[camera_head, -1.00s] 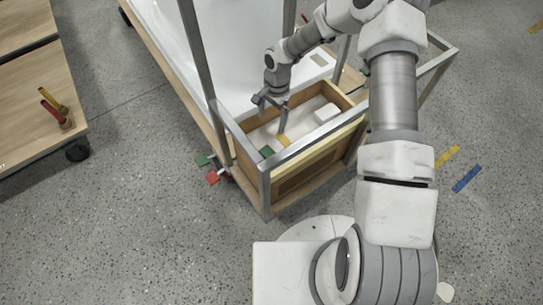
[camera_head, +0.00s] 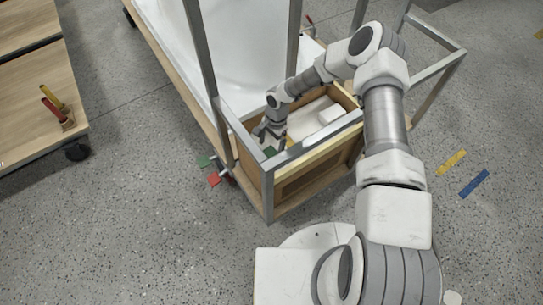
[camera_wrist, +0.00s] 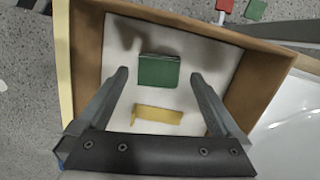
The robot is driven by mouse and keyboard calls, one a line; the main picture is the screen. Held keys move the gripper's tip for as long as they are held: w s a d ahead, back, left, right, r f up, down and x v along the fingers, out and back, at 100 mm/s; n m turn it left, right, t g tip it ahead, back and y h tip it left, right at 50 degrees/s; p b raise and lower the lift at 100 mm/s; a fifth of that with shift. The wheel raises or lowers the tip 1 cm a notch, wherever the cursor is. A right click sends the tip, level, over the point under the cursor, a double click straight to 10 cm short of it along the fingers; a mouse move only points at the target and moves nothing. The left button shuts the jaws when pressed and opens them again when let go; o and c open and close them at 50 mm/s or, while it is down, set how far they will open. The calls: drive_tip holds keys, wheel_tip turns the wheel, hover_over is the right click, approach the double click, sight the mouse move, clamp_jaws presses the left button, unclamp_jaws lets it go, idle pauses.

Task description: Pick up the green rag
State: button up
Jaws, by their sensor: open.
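The green rag (camera_wrist: 158,71) lies on the white floor of a wooden box, near the middle of the wrist view. In the head view a small part of the green rag (camera_head: 269,152) shows behind the metal frame rail. My gripper (camera_wrist: 158,75) is open above the box, with its two fingers on either side of the rag in the wrist view and nothing between them. In the head view my gripper (camera_head: 268,137) reaches down into the box's near left corner. I cannot tell how far above the rag the fingertips are.
A yellow piece (camera_wrist: 158,115) lies beside the rag. The wooden box (camera_wrist: 260,75) has raised walls, and a metal frame (camera_head: 267,195) stands around it. A white block (camera_head: 331,114) is farther right in the box. The white tub (camera_head: 240,50) is behind.

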sight(271, 153)
drive_tip(key=f, duration=0.2)
drive_tip(key=f+b, duration=0.1)
drive_tip(key=f, duration=0.1)
drive_tip(key=shift+w+d, duration=0.15)
drive_tip(key=shift+d, duration=0.05)
drive_tip(key=shift+a+f+b, duration=0.1)
drive_tip(key=shift+f+b, duration=0.2)
drive_tip(key=shift+f, duration=0.2)
drive_tip(key=shift+c, duration=0.3)
drive_tip(key=c, duration=1.1)
drive_tip(key=shift+r, duration=0.1)
wheel_tip(271, 153, up, 4)
drive_tip(key=shift+p, duration=0.8)
drive_tip(key=d+r, duration=0.2)
drive_tip(key=d, duration=0.2)
drive_tip(key=d+r+p, duration=0.1)
drive_tip(key=d+r, duration=0.1)
drive_tip(key=d, duration=0.1)
drive_tip(key=w+d+r+p, duration=0.1)
drive_tip(key=d+r, duration=0.1)
drive_tip(key=d, duration=0.2)
drive_tip(key=shift+w+d+r, duration=0.1)
drive_tip(key=shift+d+r, duration=0.2)
drive_tip(key=shift+r, duration=0.1)
